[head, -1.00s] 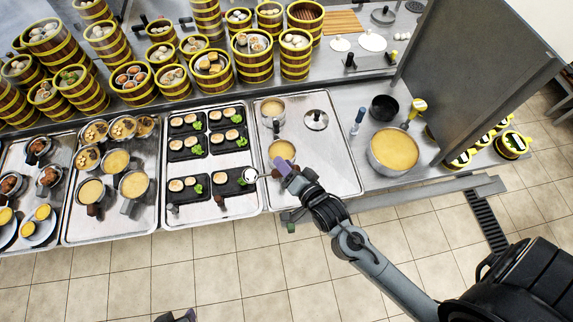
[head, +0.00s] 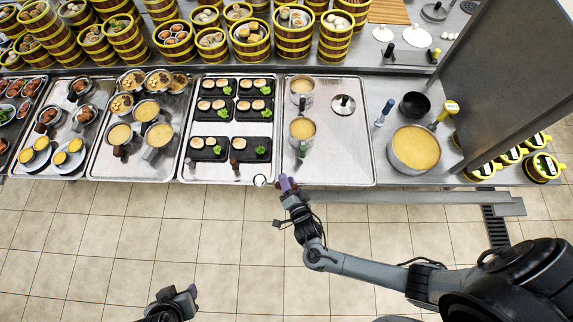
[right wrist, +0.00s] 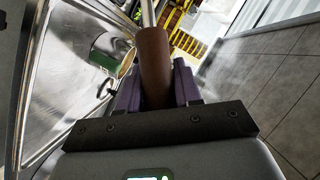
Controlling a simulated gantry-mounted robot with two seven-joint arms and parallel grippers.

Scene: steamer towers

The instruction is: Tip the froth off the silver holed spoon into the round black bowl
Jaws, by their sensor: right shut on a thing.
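The round black bowl (head: 415,104) stands on the counter at the right, behind a large pot. My right gripper (head: 288,184) is at the counter's front edge, left of and in front of the bowl. It is shut on the brown handle (right wrist: 154,65) of the silver holed spoon, with purple fingers on both sides. The spoon's round pale head (head: 260,180) points left, near the front edge of the trays. It is too small to tell froth from metal. The head is outside the right wrist view. My left gripper (head: 184,296) is low over the floor, its opening unclear.
A large pot (head: 415,150) of yellow liquid stands in front of the bowl. A small pot (head: 302,131) with a green handle sits on the tray behind my right gripper. A grey partition (head: 510,75) rises at the right. Bamboo steamers (head: 250,42) line the back.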

